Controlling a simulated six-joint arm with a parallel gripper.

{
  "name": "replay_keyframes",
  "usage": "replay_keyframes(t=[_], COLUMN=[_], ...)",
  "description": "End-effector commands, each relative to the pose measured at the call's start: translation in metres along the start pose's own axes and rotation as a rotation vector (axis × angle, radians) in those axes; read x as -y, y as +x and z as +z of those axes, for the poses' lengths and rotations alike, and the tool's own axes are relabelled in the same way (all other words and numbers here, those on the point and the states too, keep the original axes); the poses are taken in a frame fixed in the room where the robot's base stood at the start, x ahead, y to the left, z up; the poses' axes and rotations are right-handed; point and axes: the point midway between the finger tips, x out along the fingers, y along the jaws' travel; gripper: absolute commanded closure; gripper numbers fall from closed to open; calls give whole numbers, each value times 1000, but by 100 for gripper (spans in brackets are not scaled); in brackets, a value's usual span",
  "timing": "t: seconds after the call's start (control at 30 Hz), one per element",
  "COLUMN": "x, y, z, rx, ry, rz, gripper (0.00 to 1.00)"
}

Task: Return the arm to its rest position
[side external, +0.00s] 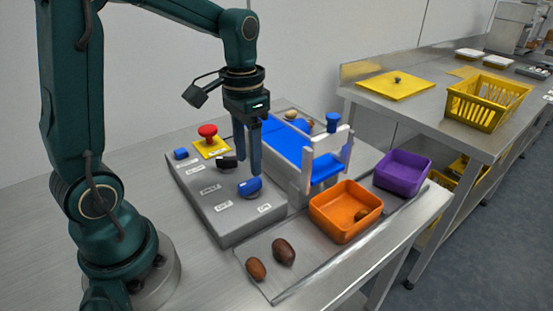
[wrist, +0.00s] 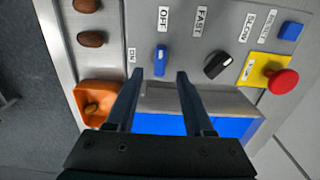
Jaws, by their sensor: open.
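My gripper (side external: 248,168) points down over the grey control box (side external: 196,195), its two dark fingers apart with nothing between them. That knob also shows in the side view (side external: 250,187), below and near the fingertips; I cannot tell the exact gap. A black knob (wrist: 217,64) lies beside it, turned at a slant. A red mushroom button (side external: 208,132) on a yellow plate and a small blue button (side external: 181,153) are at the box's far end.
A blue conveyor (side external: 288,142) with a pale frame (side external: 326,157) stands close behind the gripper. An orange bin (side external: 340,225) holds a date; a purple bin (side external: 402,172) is beyond. Two dates (side external: 284,251) (side external: 256,269) lie in front. A second table (side external: 435,95) carries a yellow crate (side external: 488,101).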

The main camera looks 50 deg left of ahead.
Motion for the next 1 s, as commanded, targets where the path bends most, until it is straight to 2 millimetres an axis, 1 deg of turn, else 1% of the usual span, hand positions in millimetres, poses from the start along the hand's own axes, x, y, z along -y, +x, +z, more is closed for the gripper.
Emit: replay_keyframes(t=[0.3,0.37,0.47,0.57,0.6,0.73,0.87,1.0], x=[-1,-2,-8,-20,-25,-41,-54,-63], y=[-2,-5,-18,-34,-41,-56,-62,-60], z=[0,-1,-1,7,12,32,53,72], rx=[0,-14,-63,-129,-161,-266,-363,-447], ry=[3,11,35,68,78,96,97,80], rz=[0,-4,-17,-32,-38,-49,-48,-35], gripper=[48,48,48,48,48,48,48,48])
